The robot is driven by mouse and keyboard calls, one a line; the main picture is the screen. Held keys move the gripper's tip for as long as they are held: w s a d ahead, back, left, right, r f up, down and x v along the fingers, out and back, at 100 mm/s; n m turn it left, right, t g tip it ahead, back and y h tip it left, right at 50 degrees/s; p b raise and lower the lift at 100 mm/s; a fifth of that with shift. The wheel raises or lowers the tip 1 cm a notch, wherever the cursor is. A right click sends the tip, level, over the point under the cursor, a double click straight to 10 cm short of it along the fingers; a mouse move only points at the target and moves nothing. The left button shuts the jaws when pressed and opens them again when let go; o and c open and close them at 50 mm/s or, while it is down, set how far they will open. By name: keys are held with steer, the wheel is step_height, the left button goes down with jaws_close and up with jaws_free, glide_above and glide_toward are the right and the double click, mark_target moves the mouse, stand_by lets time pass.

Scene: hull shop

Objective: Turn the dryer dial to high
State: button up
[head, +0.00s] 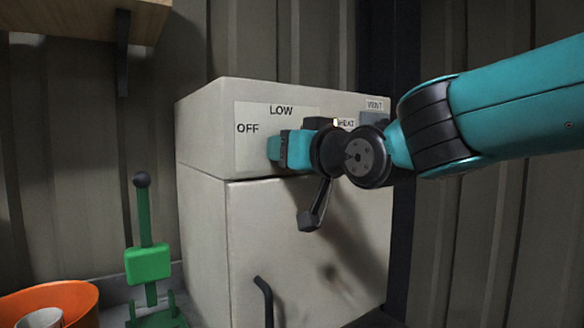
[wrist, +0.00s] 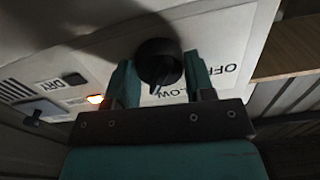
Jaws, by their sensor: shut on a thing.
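The dryer (head: 285,235) is a pale box-shaped cabinet with a control panel at its top front. Its black round dial (wrist: 158,62) sits between the two teal fingers of my gripper (wrist: 161,80) in the wrist view, which shows the panel upside down. My gripper (head: 275,148) is shut on the dial and hides it in the head view. A light mark on the dial's edge points toward the LOW label (wrist: 175,94), partly covered by my gripper. The OFF label (head: 248,128) is readable. No HIGH label shows; my gripper covers part of the panel.
A black handle (head: 265,300) is on the lower door. A green stand (head: 148,262) and orange bowl (head: 75,298) are at left.

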steer(key=m+b, duration=0.1)
steer(key=m, duration=0.1)
steer(key=m+b, duration=0.2)
steer(key=shift+f+m, duration=0.2)
steer(key=shift+m, duration=0.2)
stand_by(0.4)
steer(key=o, duration=0.9)
steer(key=shift+r, duration=0.15)
